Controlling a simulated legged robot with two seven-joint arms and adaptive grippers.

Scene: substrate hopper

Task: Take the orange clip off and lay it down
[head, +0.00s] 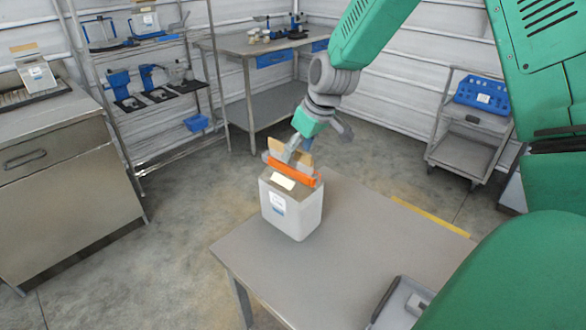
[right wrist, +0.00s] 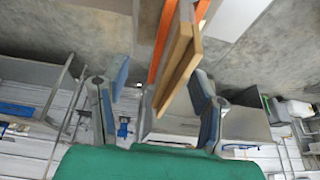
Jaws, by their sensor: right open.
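The orange clip (head: 290,170) lies across the top of a pale, box-shaped bag (head: 296,215) with a blue-and-white label. The bag stands upright on the grey table. A tan flap (head: 276,147) rises beside the clip. My right gripper (head: 298,150) points down just above the clip. In the right wrist view, my right gripper (right wrist: 160,80) has its fingers spread, with the orange clip (right wrist: 163,40) and tan boards (right wrist: 181,62) between them; gaps show on both sides. Whether a finger touches the clip is unclear. My left gripper is not in view.
The grey table (head: 355,225) has free room right of and in front of the bag. A grey tray (head: 402,304) sits at its near edge. A shelf rack (head: 150,95), a workbench (head: 245,42) and a cart (head: 465,150) stand behind.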

